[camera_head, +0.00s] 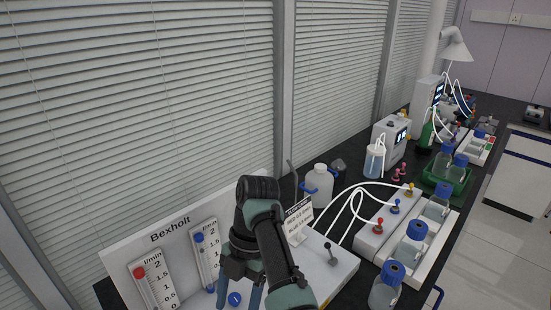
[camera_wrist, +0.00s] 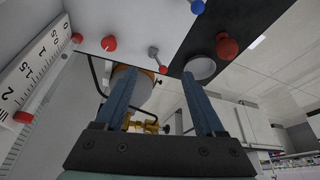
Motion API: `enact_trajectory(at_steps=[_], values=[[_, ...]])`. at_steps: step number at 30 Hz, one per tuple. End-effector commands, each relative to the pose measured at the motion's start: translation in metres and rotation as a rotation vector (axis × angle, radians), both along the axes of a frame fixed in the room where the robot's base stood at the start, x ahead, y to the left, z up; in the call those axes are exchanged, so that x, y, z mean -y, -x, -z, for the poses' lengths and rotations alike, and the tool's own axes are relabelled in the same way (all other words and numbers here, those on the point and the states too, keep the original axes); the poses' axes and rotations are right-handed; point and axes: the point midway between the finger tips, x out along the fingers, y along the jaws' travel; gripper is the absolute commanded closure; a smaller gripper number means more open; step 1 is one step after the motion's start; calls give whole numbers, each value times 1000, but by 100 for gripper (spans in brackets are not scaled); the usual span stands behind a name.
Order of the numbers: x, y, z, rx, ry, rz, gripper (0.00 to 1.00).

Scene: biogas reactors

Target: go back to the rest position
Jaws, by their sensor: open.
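My arm reaches down over the white Bexholt panel (camera_head: 125,262) in the head view. My gripper (camera_head: 239,288) is in front of the panel's lower right part, its two blue fingers pointing down, with a blue knob (camera_head: 235,299) showing between them. In the wrist view my gripper (camera_wrist: 160,82) is open, its fingers well apart, and no held object shows between them. Part of the panel is hidden behind my arm.
The panel has a red-marked gauge (camera_head: 152,285) and a blue-marked gauge (camera_head: 206,252). To the right are a white bottle (camera_head: 318,186), a sign (camera_head: 298,222), a lever (camera_head: 331,255), tubes and blue-capped bottles (camera_head: 412,244). The aisle floor (camera_head: 490,245) is clear.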

Motion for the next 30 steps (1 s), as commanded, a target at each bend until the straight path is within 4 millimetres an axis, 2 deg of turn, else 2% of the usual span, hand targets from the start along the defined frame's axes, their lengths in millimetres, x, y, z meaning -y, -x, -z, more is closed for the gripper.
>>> enact_trajectory(at_steps=[5,11,14,17,20,23,26,30], values=[[-24,-16,0,109,14,169,29],[-50,-41,-12,260,-17,471,29],[-61,-56,-28,341,-73,686,29],[-66,-72,-53,419,-174,956,29],[-60,-83,-87,472,-315,1243,29],[-44,-87,-124,497,-490,1524,29],[-19,-84,-164,496,-694,1776,29],[20,-66,-214,465,-985,2039,29]])
